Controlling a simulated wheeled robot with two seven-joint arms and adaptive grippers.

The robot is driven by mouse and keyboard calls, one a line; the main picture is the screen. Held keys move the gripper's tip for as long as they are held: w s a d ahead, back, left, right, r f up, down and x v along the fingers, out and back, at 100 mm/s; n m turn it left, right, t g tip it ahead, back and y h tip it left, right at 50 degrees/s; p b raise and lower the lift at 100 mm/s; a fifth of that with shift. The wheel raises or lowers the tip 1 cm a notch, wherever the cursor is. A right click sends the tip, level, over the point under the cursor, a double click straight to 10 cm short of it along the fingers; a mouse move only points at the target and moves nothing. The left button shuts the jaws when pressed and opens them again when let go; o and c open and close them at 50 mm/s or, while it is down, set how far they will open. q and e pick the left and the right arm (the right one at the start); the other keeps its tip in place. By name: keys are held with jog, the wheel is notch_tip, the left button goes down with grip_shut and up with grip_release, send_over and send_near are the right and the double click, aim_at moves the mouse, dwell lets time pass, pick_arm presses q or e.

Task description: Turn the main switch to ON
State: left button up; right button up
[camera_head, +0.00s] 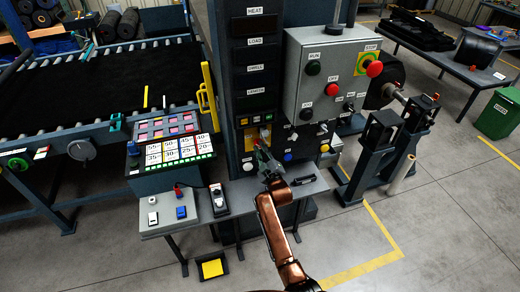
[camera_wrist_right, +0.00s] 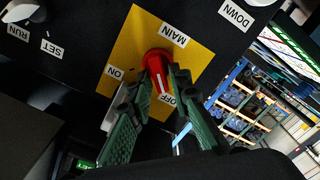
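The main switch is a red rotary knob (camera_wrist_right: 155,62) on a yellow plate (camera_wrist_right: 185,62) marked MAIN, ON and OFF in the right wrist view. Its pale pointer line runs toward the OFF label. My right gripper (camera_wrist_right: 158,82) has its green fingers on either side of the knob, with the tips close against it; it appears shut on it. In the head view the right gripper (camera_head: 264,150) reaches the yellow plate (camera_head: 248,139) low on the dark machine column, and mostly hides the knob. My left gripper is not in view.
A grey control box (camera_head: 325,75) with RUN, OFF and STOP buttons juts out above right of my gripper. A lit panel with number cards (camera_head: 172,148) stands to the left. A small shelf (camera_head: 306,182) lies beneath the gripper. Black and white knobs sit near the plate.

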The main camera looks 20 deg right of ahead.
jog(key=shift+c, duration=0.4)
grip_shut()
jog(key=shift+m, duration=0.3)
jog(key=m+p, duration=0.1)
jog(key=m, duration=0.4)
jog(key=d+m+p, duration=0.1)
jog(key=m+p, duration=0.1)
jog(key=m, duration=0.4)
jog(key=m+p, duration=0.2)
jog(key=m, duration=0.4)
jog(key=shift+d, duration=0.15)
jog(key=shift+m, duration=0.3)
